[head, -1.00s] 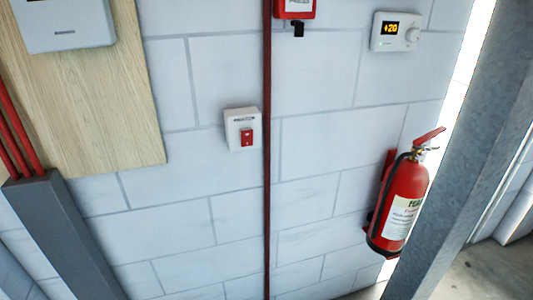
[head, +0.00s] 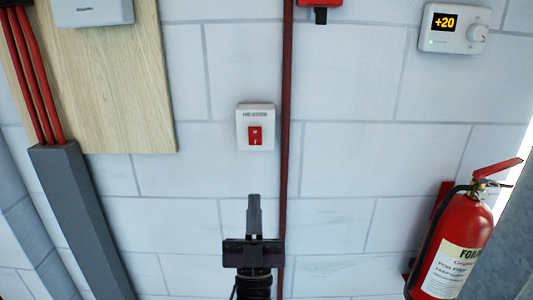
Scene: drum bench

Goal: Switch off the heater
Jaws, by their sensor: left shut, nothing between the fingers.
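The heater switch (head: 255,127) is a small white box on the wall with a dark label that reads HEATER and a red rocker. The rocker (head: 255,136) sits in its lower half; I cannot tell which way it is pressed. My left gripper (head: 254,200) comes up from the bottom of the head view, below the switch. Its fingers are shut together and hold nothing. A gap shows in the picture between the fingertips and the switch. My right gripper is out of view.
A thermostat (head: 455,28) showing +20 is at the upper right. A fire extinguisher (head: 460,240) hangs at the lower right. A thin red pipe (head: 286,150) runs down the wall just right of the switch. A wooden board (head: 112,80) and grey duct (head: 80,215) are at the left.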

